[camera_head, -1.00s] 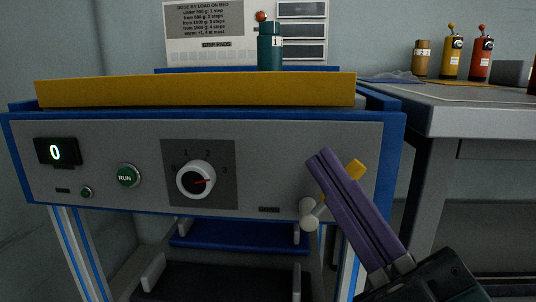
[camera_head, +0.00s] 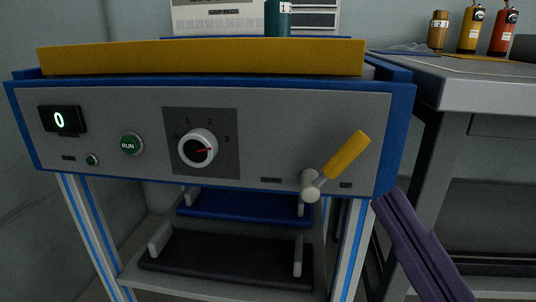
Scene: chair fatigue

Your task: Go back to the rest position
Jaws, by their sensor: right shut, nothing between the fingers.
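My right gripper (camera_head: 402,225) shows at the lower right of the head view as long purple fingers, pressed together with nothing between them. Its fingertips are just below and to the right of the front panel (camera_head: 270,130) of the machine. It is apart from the lever with the yellow handle (camera_head: 346,155), which tilts up to the right. The gripper's body is out of the picture. My left gripper is not in view.
The panel has a display (camera_head: 60,120) reading 0, a green RUN button (camera_head: 131,144) and a dial (camera_head: 198,148). A grey bench (camera_head: 480,85) with several bottles stands at right. Blue (camera_head: 245,206) and black (camera_head: 225,252) pads lie below the machine.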

